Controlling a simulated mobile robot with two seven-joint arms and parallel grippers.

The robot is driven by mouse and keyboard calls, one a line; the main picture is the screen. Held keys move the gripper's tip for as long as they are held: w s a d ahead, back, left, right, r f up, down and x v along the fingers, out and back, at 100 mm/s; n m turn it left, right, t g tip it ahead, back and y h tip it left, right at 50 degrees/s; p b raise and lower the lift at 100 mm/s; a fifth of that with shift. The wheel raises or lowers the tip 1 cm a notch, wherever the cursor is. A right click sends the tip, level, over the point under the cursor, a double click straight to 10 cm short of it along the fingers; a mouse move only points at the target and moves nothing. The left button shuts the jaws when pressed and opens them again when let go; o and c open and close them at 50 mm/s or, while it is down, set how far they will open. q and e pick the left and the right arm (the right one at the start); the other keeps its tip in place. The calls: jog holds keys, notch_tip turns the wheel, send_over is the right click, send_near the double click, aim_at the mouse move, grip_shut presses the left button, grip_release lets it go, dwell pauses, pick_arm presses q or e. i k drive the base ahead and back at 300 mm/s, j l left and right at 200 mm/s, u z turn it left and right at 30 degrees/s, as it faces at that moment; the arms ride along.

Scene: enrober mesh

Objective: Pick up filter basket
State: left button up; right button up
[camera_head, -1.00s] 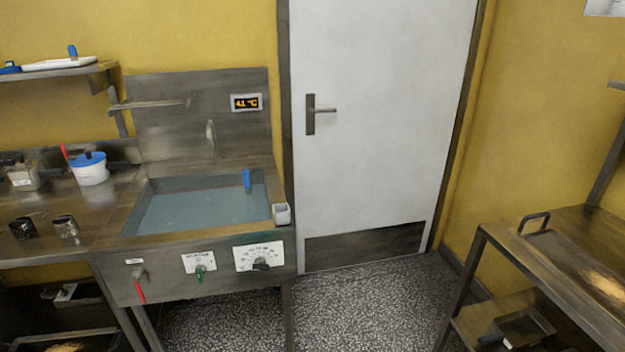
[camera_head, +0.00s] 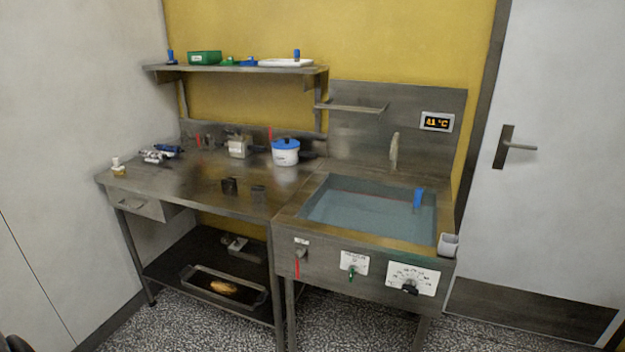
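A small light grey cup (camera_head: 448,244) sits at the right front corner of the basin (camera_head: 312,198). Neither of my grippers is in view.
The worktable (camera_head: 180,190) also holds a white pot with a blue lid (camera_head: 286,151), a metal box (camera_head: 239,146) and small bottles (camera_head: 160,154). A wall shelf (camera_head: 220,73) hangs above. A tray (camera_head: 225,287) lies below. Speckled floor shows in front.

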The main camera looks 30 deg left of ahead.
aim_at(229, 186)
jog(key=u, duration=1.55)
